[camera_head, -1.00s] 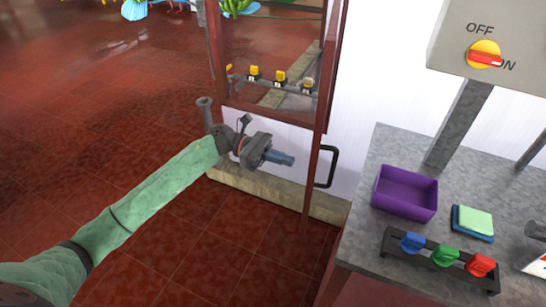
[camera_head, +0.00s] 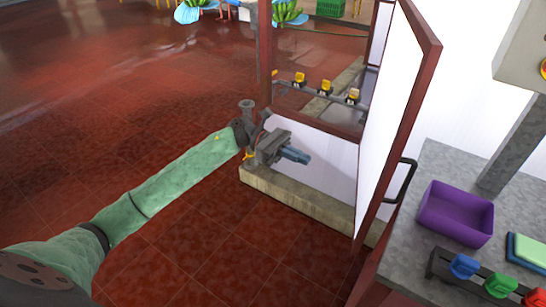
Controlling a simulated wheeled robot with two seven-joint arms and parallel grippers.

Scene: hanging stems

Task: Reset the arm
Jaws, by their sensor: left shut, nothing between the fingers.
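My left arm (camera_head: 165,185) wears a green sleeve and reaches in from the lower left of the head view. It is stretched out over the red tiled floor. My left gripper (camera_head: 300,156) is at its end, with blue-grey fingers shut and nothing between them. It is in front of the low white panel of the doorway, left of the open door; I cannot tell whether it touches anything. My right gripper is not in view.
A red-framed white door (camera_head: 385,125) with a black handle (camera_head: 402,181) stands right of the gripper. A grey table (camera_head: 447,160) holds a purple bin (camera_head: 456,214) and a rack of coloured knobs (camera_head: 464,266). Yellow-handled valves (camera_head: 325,88) line a pipe behind. Open floor lies left.

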